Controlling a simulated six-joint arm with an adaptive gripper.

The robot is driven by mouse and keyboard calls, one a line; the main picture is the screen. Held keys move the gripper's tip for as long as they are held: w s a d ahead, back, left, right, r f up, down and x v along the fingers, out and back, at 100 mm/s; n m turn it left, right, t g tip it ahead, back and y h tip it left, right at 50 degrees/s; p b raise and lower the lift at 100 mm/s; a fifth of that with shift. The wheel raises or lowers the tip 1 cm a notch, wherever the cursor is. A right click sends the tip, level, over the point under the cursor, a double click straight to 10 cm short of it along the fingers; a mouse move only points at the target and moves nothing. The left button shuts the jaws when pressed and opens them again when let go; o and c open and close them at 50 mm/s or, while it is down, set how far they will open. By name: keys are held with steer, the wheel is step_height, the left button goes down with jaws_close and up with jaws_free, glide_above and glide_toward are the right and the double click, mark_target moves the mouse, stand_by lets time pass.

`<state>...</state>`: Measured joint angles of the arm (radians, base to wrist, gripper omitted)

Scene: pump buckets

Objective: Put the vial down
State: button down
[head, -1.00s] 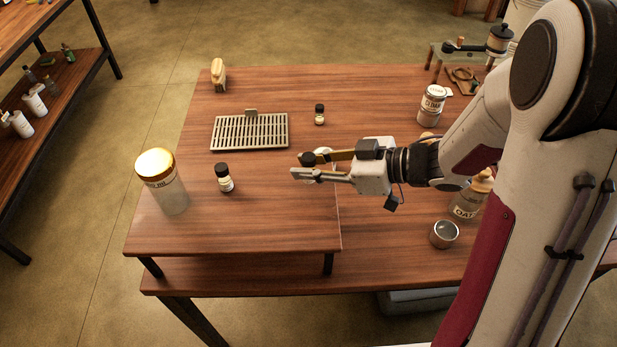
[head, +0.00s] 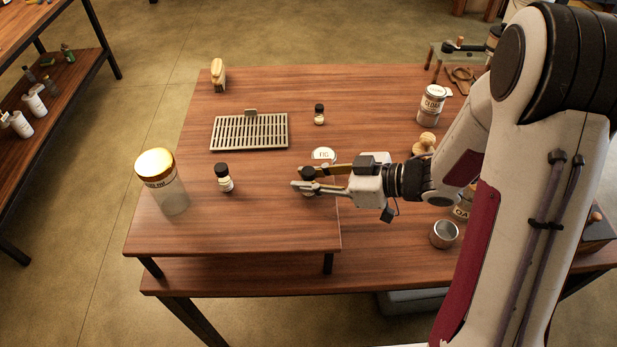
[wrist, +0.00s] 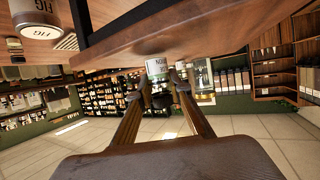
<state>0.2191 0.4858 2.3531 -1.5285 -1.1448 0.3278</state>
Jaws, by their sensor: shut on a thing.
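My gripper (head: 306,181) is shut on a small vial with a black cap (head: 308,173) above the wooden table (head: 260,215). The fingers hide much of the vial in the head view. In the wrist view, which is upside down, the vial (wrist: 157,68) shows a pale label between the fingertips (wrist: 157,92), with its dark cap pointing down in the picture. Its base is close to the tabletop; I cannot tell whether it touches. Two similar vials stand upright, one left of my gripper (head: 224,178) and one farther back (head: 320,114).
A white round FIG-labelled top (head: 322,155) is just behind my gripper. A slatted rack (head: 250,132) lies at back left, a gold-lidded jar (head: 163,182) at left. A metal cup (head: 444,234) and a labelled tin (head: 432,105) are at right. Free tabletop lies in front.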

steer(key=shift+f, duration=0.2)
steer(key=c, duration=1.8)
jaws_free()
steer(key=shift+c, duration=0.2)
steer(key=shift+r, duration=0.2)
steer(key=shift+d, duration=0.15)
steer(key=v, duration=1.1)
steer(key=shift+d+r, duration=0.15)
steer(key=shift+d, duration=0.15)
steer(key=shift+s, duration=0.15)
